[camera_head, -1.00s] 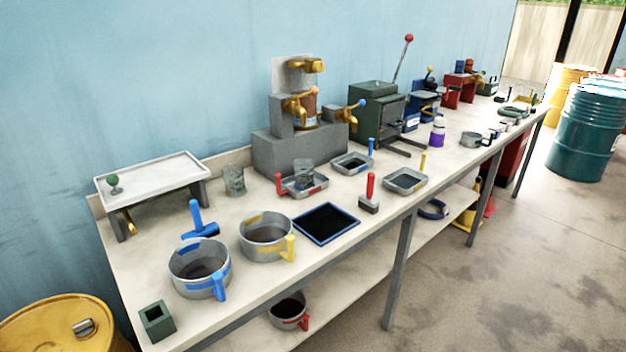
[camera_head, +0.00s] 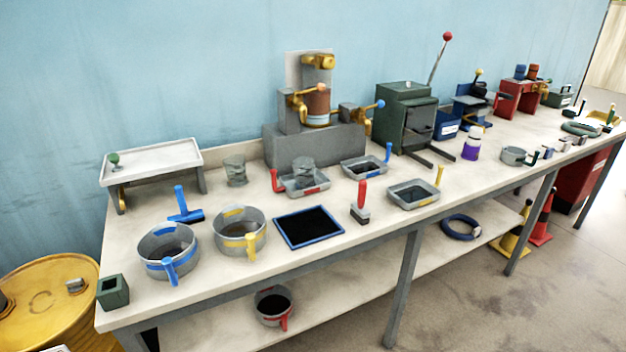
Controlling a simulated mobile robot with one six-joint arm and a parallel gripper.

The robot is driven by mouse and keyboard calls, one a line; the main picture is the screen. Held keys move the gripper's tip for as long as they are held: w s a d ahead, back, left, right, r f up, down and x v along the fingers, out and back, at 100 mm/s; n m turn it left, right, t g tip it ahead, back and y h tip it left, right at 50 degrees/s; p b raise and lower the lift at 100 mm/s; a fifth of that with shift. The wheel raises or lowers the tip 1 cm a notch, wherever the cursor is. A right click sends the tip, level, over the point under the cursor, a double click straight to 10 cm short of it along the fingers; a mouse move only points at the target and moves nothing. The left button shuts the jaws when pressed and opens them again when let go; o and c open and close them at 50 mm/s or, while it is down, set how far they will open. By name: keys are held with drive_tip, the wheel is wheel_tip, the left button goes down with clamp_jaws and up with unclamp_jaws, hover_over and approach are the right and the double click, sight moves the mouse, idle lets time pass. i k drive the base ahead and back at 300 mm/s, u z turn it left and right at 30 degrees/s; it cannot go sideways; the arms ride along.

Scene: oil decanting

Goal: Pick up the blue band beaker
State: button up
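The blue band beaker (camera_head: 153,267) is a round grey metal vessel with a blue band and a blue handle on its front side. It stands upright near the left front of the long bench (camera_head: 226,283), and its inside looks dark. A similar vessel with a yellow band and yellow handle (camera_head: 232,243) stands close to its right. My gripper is not in view, and nothing is seen touching the blue band beaker.
A blue-handled tool (camera_head: 183,203) lies behind the beaker, and a small green square cup (camera_head: 113,292) stands to its left. A blue-rimmed black mat (camera_head: 308,228) lies further right. A yellow drum (camera_head: 55,300) stands at the bench's left end. Open floor lies in front right.

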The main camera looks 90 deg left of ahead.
sight(303, 167)
drive_tip(key=u, duration=0.25)
drive_tip(key=i, duration=0.4)
drive_tip(key=z, duration=0.15)
drive_tip(key=k, duration=0.15)
drive_tip(key=u, duration=2.45)
drive_tip(key=k, duration=0.25)
drive_tip(key=u, duration=1.8)
